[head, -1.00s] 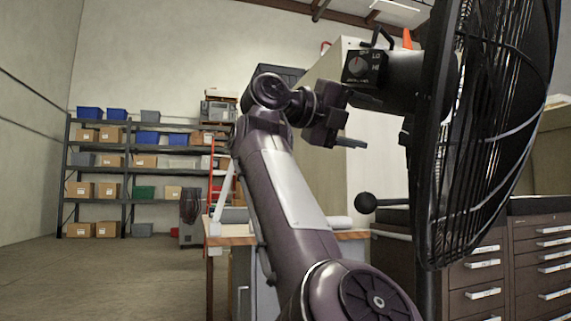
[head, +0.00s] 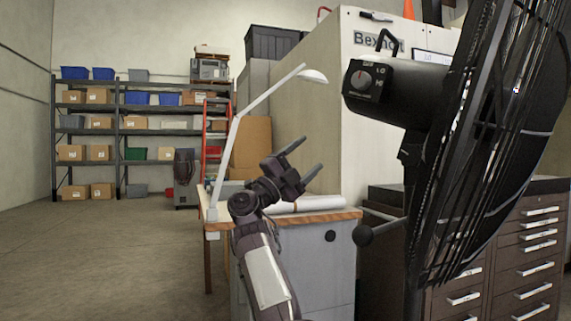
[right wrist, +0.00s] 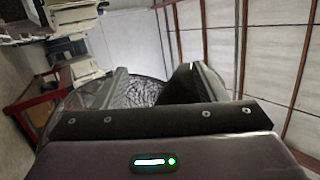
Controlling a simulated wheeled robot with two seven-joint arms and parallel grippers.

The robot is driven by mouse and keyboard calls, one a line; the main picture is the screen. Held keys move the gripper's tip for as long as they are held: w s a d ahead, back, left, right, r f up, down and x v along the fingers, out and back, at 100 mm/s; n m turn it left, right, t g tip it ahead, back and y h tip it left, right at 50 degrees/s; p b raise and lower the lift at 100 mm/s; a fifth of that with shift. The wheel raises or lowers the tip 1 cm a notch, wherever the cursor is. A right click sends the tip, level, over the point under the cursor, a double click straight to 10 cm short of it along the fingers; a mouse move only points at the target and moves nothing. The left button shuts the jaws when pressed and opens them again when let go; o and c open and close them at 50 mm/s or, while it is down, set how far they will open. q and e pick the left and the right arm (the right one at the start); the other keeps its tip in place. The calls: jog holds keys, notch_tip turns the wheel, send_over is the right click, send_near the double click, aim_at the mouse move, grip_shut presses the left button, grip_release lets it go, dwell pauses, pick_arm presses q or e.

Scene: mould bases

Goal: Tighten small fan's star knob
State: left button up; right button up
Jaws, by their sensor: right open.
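A black fan (head: 480,170) stands at the right of the head view, its caged head seen nearly edge-on. Its motor housing (head: 385,90) carries a dial marked LO and HI. A dark round knob (head: 362,235) sticks out to the left on a short stem by the fan's pole; I cannot make out whether it is star-shaped. My right gripper (head: 307,158) is open and empty, left of the fan and above the knob's height, apart from both. In the right wrist view its jaws (right wrist: 155,82) are spread, with a mesh-like surface beyond. My left gripper is not in view.
A wooden-topped bench (head: 325,216) with a white lamp (head: 265,97) stands behind my right arm. A brown drawer cabinet (head: 525,245) is behind the fan. Shelves with bins (head: 140,123) stand far left. The floor (head: 120,260) at left is clear.

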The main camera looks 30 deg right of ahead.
jog(key=w+a+f+n+t+p, duration=0.1)
jog(key=w+f+n+t+p, duration=0.2)
jog(key=w+f+n+t, duration=0.2)
jog(key=shift+w+a+n+t, duration=0.4)
jog(key=shift+n+t, duration=0.8)
jog(key=shift+t, duration=0.1)
